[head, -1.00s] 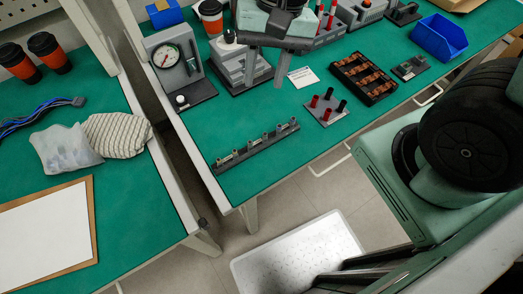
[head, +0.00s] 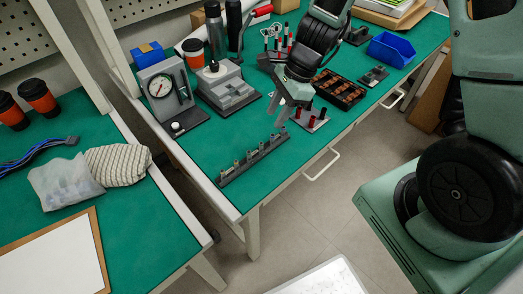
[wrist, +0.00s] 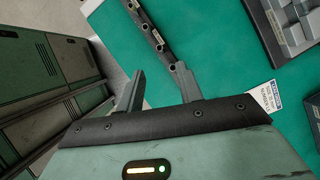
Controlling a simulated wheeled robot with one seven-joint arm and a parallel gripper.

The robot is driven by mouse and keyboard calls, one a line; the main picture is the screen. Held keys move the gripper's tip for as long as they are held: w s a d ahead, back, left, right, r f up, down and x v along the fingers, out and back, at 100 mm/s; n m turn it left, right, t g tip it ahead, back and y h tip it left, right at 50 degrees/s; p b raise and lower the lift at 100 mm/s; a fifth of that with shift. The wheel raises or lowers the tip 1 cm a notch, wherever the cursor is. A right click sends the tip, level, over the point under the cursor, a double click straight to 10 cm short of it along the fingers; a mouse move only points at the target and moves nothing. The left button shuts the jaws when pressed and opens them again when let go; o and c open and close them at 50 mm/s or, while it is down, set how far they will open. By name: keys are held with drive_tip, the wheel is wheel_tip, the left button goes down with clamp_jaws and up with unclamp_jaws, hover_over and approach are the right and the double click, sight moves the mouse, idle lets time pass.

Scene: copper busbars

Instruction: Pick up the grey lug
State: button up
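A dark rail (head: 225,178) lies on the near part of the green bench and holds a row of several small grey metal lugs (head: 262,148). Which one is the grey lug of the task I cannot tell. In the wrist view the rail (wrist: 152,35) runs down from the top edge, and the lugs show as small rings (wrist: 160,48). My gripper (head: 289,114) is above the bench, near the far right end of the rail. In the wrist view my gripper (wrist: 158,86) has its two fingers apart with nothing between them. The rail's near end lies just beyond the fingertips.
A gauge stand (head: 165,92) and a grey fixture (head: 228,92) stand behind the rail. A plate with red and black posts (head: 313,120), a dark tray of copper parts (head: 340,90) and a blue bin (head: 390,48) lie right. Bench left of the rail is clear.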

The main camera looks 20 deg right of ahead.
drive_tip(key=b, duration=0.1)
hover_over(263, 147)
drive_tip(key=d, duration=0.2)
drive_tip(key=f, duration=0.5)
drive_tip(key=shift+w, duration=0.2)
drive_tip(key=shift+b+x, duration=0.9)
drive_tip(key=shift+x, duration=1.75)
drive_tip(key=shift+d, duration=0.2)
drive_tip(key=shift+s, duration=0.1)
clamp_jaws()
